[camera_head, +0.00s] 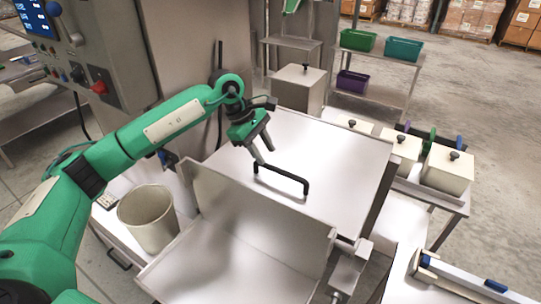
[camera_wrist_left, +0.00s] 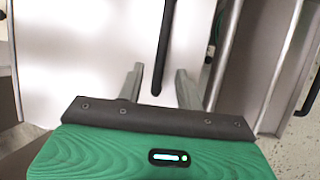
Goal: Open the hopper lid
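The hopper lid (camera_head: 325,150) is a flat pale metal panel in the middle of the head view, and it lies closed-looking over the hopper. Its black bar handle (camera_head: 283,178) stands near the lid's front edge. My left gripper (camera_head: 265,154) is just above the lid at the handle's left end, fingers pointing down. In the left wrist view the open fingers (camera_wrist_left: 158,82) have the dark handle (camera_wrist_left: 163,45) lined up between them, with gaps on both sides. I cannot tell how far above the handle they are. My right gripper is not in view.
An open metal chute (camera_head: 235,262) lies in front of the lid, and a beige bucket (camera_head: 148,222) stands at its left. A control cabinet (camera_head: 95,60) rises at the left. Lidded bins (camera_head: 447,170) stand at the right, another lidded box (camera_head: 298,88) behind.

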